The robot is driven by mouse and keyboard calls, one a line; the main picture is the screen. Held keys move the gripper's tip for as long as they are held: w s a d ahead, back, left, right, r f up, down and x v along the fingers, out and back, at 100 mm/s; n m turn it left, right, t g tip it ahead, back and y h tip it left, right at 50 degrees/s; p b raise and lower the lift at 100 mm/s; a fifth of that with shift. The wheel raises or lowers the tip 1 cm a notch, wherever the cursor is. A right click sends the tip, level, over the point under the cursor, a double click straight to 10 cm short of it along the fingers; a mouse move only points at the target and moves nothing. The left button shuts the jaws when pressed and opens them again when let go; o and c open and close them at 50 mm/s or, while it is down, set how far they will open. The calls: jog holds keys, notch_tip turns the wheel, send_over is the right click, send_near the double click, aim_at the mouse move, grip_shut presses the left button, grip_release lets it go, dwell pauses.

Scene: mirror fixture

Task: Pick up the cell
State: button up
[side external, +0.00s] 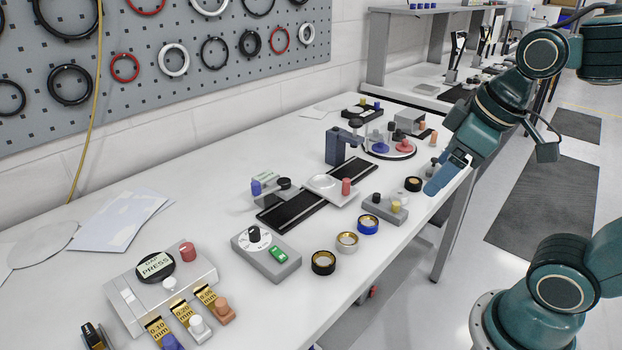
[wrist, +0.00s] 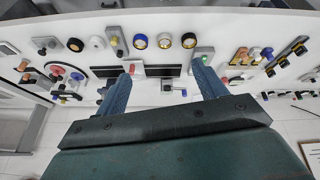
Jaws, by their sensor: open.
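Several short ring-shaped pieces sit on the white bench; I cannot tell for sure which is the cell. A black ring with a gold inside (side external: 323,262), a pale gold-silver ring (side external: 347,242) and a blue ring (side external: 368,224) stand in a row near the front edge. In the wrist view the black ring (wrist: 189,40), pale ring (wrist: 164,41) and blue ring (wrist: 139,41) also line up, beyond the fingertips. A dark ring with a tan top (side external: 413,184) sits farther along. My gripper (side external: 432,190) is open and empty, apart from the rings; its blue fingers also show spread in the wrist view (wrist: 162,72).
A black rail (side external: 285,212) with a white carriage lies behind. A button box (side external: 160,285) stands at the left. Bare bench lies in front of the rings.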

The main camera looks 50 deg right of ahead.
jog(key=w+d+f+n+g, duration=0.2)
jog(key=w+d+n, duration=0.1)
jog(key=w+n, duration=0.4)
jog(key=n+g, duration=0.3)
jog(key=n, duration=0.4)
send_over(368, 220)
notch_tip(368, 220, down, 7)
jog(key=shift+w+f, duration=0.15)
jog(key=shift+f, duration=0.05)
jog(key=shift+f, duration=0.1)
jog(key=shift+f, duration=4.2)
jog(key=shift+f, duration=0.15)
jog(key=shift+s+f, duration=0.2)
jog(key=shift+f, duration=2.3)
